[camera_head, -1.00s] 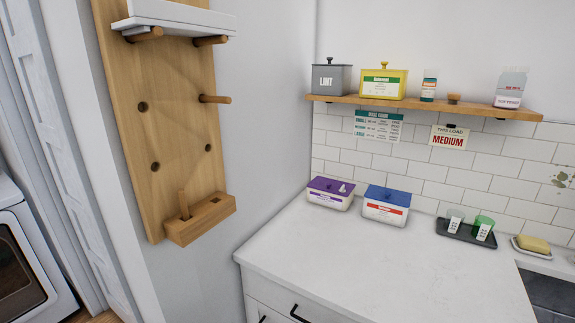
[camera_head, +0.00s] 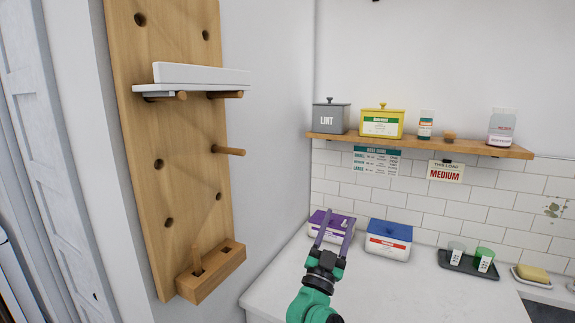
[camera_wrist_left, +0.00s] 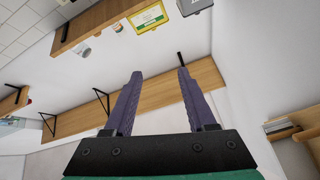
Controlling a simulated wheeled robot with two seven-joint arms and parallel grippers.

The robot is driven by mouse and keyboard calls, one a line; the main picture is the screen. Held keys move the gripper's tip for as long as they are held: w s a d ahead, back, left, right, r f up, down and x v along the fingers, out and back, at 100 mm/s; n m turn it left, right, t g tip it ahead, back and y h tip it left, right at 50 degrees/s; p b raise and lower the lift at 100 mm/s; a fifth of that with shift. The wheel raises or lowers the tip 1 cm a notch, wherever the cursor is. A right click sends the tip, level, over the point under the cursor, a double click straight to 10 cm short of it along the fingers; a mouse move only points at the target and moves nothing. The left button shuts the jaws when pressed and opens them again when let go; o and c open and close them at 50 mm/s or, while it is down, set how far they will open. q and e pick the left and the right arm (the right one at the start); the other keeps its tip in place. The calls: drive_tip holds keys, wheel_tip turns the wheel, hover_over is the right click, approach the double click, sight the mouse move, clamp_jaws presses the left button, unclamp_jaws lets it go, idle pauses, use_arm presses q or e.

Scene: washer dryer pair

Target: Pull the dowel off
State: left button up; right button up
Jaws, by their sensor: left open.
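A lone wooden dowel (camera_head: 229,151) sticks out from the right side of the wooden pegboard (camera_head: 183,134) on the wall at left. Two more pegs (camera_head: 167,96) sit under a white shelf (camera_head: 200,77) higher on the board. My right gripper is out of view.
Behind my left gripper, a purple-lidded tub (camera_head: 322,225) and a blue-lidded tub (camera_head: 389,240) stand on the white counter (camera_head: 420,290). A wall shelf (camera_head: 420,146) holds tins and jars. The space between pegboard and gripper looks clear.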

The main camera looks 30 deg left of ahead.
use_arm(q)
drive_tip(key=s+a+r+n+g+y+p, duration=0.1)
drive_tip(key=s+a+r+n+g+y, duration=0.15)
drive_tip(key=r+n+y, duration=0.65)
drive_tip(key=s+a+r+n+g+y, duration=0.2)
drive_tip(key=a+r+n+g+y, duration=0.15)
drive_tip(key=r+n+y, duration=0.6)
drive_tip(key=n+g+h+p, duration=0.25)
drive_tip(key=n+g, duration=0.25)
drive_tip(key=g, duration=1.1)
approach(233, 149)
drive_tip(key=shift+n+g+h, duration=0.25)
drive_tip(key=shift+g+h, duration=0.05)
drive_tip(key=p+x, duration=0.1)
drive_tip(key=x, duration=0.2)
drive_tip(key=p+x, duration=0.2)
drive_tip(key=x, duration=0.1)
drive_tip(key=p+x, duration=0.1)
drive_tip(key=x, duration=0.2)
drive_tip(key=shift+w+a+r, duration=0.15)
drive_tip(key=shift+a+r, duration=0.2)
drive_tip(key=shift+a, duration=0.1)
drive_tip(key=shift+w+a+f, duration=0.15)
drive_tip(key=shift+a+f, duration=0.1)
drive_tip(key=shift+d+r, duration=0.1)
drive_tip(key=shift+d, duration=0.1)
clamp_jaws()
